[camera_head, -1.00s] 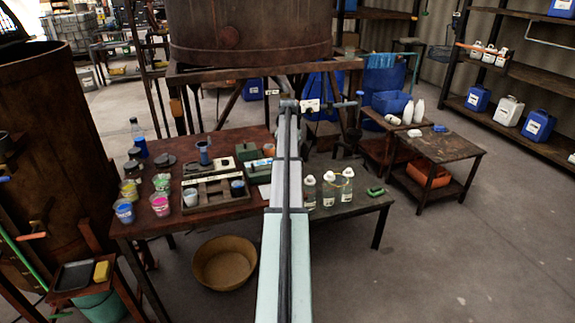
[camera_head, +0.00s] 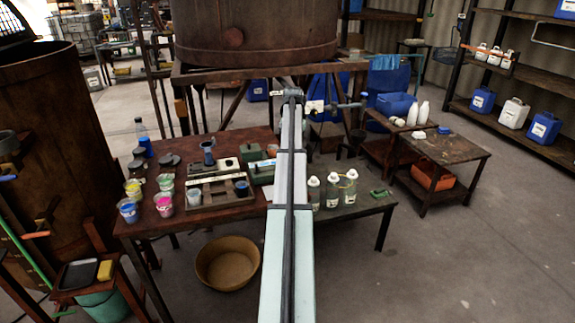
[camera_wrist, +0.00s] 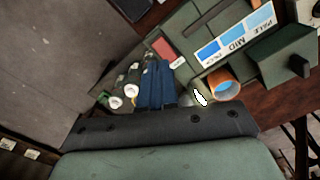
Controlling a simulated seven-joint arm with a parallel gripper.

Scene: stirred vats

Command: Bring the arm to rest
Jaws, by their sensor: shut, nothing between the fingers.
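My arm (camera_head: 289,200) reaches straight forward over the work table, seen from behind in the head view, and its far end is beside the front of the big rusty vat's stand. The gripper is hidden behind the arm there. In the wrist view my gripper (camera_wrist: 155,88) shows as two dark blue fingers together, with nothing between them. Below them are a dark band and a grey-green body of mine. The fingers point toward the table things and hold none of them.
The table (camera_head: 150,222) carries several paint cups, a wooden rack (camera_head: 215,195) and white-capped bottles (camera_head: 332,190). A large vat (camera_head: 255,30) stands behind. A brown basin (camera_head: 228,262) sits on the floor.

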